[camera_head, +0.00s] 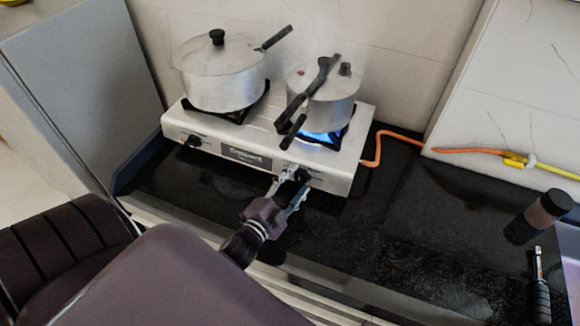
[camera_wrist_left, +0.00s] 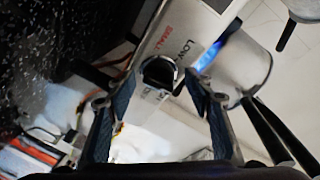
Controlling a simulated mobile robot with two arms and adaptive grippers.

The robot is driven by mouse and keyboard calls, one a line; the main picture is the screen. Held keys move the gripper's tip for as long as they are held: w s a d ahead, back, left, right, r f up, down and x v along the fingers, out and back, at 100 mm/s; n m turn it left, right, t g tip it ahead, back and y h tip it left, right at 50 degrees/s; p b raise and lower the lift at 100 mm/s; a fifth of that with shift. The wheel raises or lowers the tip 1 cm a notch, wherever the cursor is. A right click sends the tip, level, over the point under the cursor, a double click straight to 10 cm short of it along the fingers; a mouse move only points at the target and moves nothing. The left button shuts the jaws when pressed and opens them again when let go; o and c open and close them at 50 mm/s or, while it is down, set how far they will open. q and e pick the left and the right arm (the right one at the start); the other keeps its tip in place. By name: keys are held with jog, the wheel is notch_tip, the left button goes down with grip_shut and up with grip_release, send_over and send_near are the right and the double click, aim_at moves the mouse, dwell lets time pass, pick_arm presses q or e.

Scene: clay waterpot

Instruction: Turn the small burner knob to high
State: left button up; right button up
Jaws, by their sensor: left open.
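The two-burner stove (camera_head: 225,152) stands on the black counter. Its right-hand black knob (camera_head: 302,176) is on the front panel, below the lit burner with a blue flame (camera_head: 322,138). My left gripper (camera_head: 289,176) is open, with its fingers at this knob. In the left wrist view the knob (camera_wrist_left: 159,72) shows between the two open fingers of my left gripper (camera_wrist_left: 150,92), beside printed words that read like SMALL and LOW. I cannot tell whether the fingers touch it. My right gripper is not in view.
A lidded pressure cooker (camera_head: 333,108) sits over the flame, its black handles pointing forward. A larger pot (camera_head: 221,83) sits on the left burner, above another knob (camera_head: 194,141). An orange hose (camera_head: 400,137) runs right. A dark bottle (camera_head: 538,217) stands at the right.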

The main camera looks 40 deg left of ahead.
pick_arm(q)
jog(key=s+r, duration=0.1)
jog(key=s, duration=1.1)
jog(key=shift+d, duration=0.15)
